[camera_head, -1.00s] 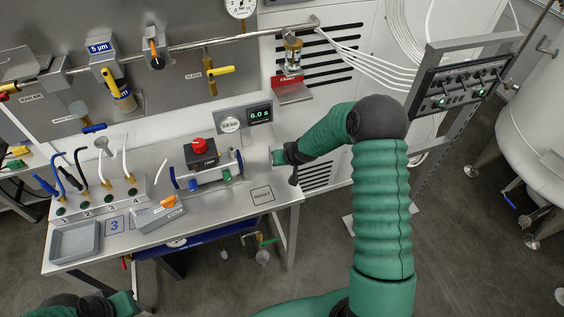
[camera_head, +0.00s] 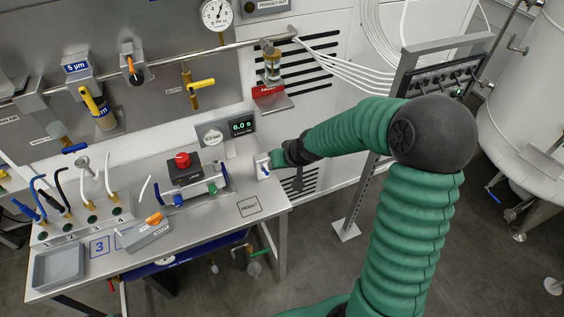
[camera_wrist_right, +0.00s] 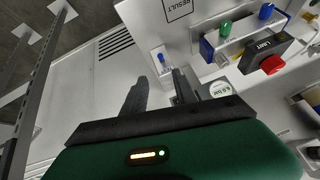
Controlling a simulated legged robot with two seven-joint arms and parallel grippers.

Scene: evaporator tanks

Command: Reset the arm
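My right arm (camera_head: 412,230) has a ribbed green sleeve and rises from the bottom right, bends at a dark elbow and reaches left to the bench's right end. My right gripper (camera_wrist_right: 161,76) shows two dark fingers held apart with nothing between them. In the head view its green hand (camera_head: 277,160) is beside a small white block with a blue top (camera_head: 265,168), which partly shows past the hand. In the right wrist view the blue piece (camera_wrist_right: 161,58) lies just beyond the fingertips, apart from them. My left gripper is not in view.
A display (camera_head: 241,126) stands behind. A control panel on a post (camera_head: 440,75) and a large tank (camera_head: 530,110) stand right of the bench.

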